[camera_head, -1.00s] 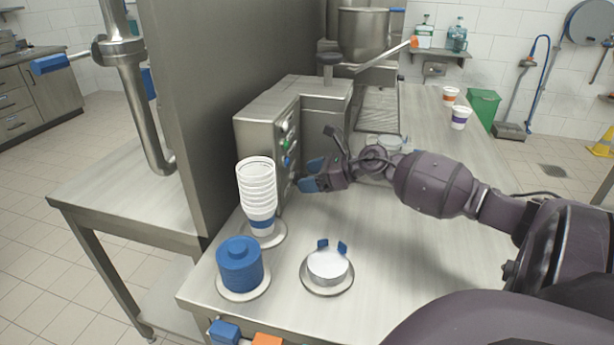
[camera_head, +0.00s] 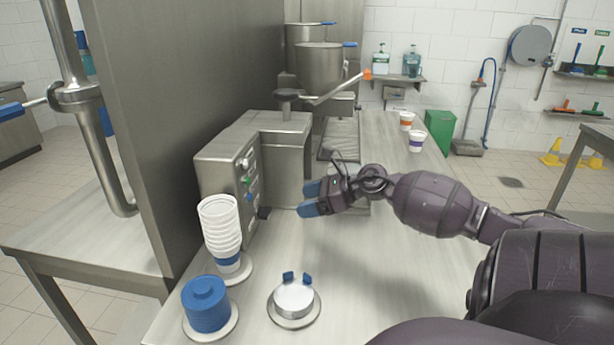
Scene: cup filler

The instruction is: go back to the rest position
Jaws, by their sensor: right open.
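My right gripper (camera_head: 308,199) has blue fingertips and is open and empty. It hangs over the steel counter, to the right of the filling machine's front panel and apart from it. My right arm reaches in from the right edge of the picture. My left gripper is not in view. The filling machine (camera_head: 225,160) is a grey metal box with knobs and buttons on its front. A stack of white cups (camera_head: 220,228) stands on a round plate in front of it. A stack of blue lids (camera_head: 206,304) sits on another plate, near the front left.
A round metal holder (camera_head: 294,298) with two blue tabs stands at the counter front. Two cups, one orange-banded (camera_head: 407,121) and one purple-banded (camera_head: 416,142), stand at the far right. A steel wall panel (camera_head: 180,100) rises at the left. The middle counter (camera_head: 350,265) is clear.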

